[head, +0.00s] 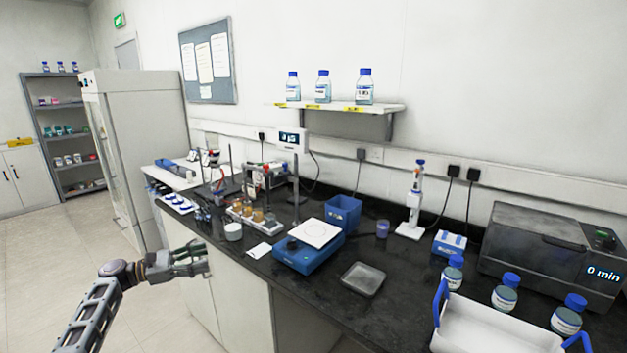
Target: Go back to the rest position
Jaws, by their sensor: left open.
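My left gripper (190,258) is at the lower left of the head view, its arm coming in from the bottom left. It is open and empty. It hovers in front of the white cabinet fronts below the black bench (335,300), apart from the bench edge. My right gripper is not in view.
On the bench stand a blue balance (308,256), a blue bin (343,212), a grey tray (363,279), a white tray with blue handles (490,332), blue-capped bottles (505,293) and an oven-like box (540,255). Open floor (40,270) lies to the left.

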